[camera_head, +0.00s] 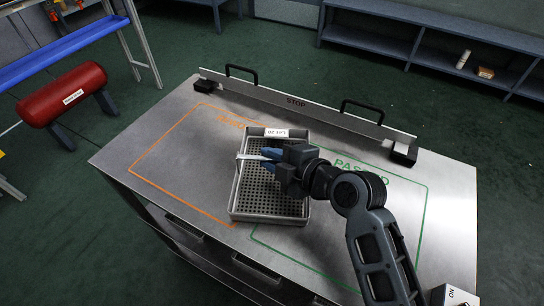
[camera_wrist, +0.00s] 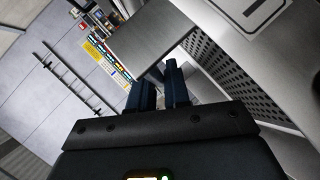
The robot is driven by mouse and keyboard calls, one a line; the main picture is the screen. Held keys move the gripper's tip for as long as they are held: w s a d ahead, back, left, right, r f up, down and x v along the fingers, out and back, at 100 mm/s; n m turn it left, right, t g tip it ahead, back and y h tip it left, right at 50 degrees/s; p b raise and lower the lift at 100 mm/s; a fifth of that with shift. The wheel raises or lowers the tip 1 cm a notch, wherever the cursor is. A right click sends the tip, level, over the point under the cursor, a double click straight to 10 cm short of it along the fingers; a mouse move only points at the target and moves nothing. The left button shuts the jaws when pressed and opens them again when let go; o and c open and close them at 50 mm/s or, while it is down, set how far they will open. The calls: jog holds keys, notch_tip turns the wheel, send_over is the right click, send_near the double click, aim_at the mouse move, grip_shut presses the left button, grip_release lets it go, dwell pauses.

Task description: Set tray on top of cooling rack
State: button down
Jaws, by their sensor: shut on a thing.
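A grey tray (camera_head: 268,218) with a perforated floor and a white label at its far end is on or just above the metal table, between the orange and green outlines. I cannot tell whether it touches the tabletop. My gripper (camera_head: 268,155) is over the far half of the tray, its blue fingers shut at the pale bar across it. In the wrist view the dark fingers (camera_wrist: 159,88) are close together, with a perforated grey surface to their right. What lies between the fingertips is hidden. I cannot pick out a cooling rack for certain.
The metal table (camera_head: 165,170) is mostly bare. A raised plate marked STOP (camera_head: 300,105) with two black handles runs along its far edge. A low grey bench (camera_head: 430,50) is at the back right.

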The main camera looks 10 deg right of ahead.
jog(key=c, duration=1.1)
grip_release()
jog(key=v, duration=1.2)
jog(key=shift+b, duration=0.4)
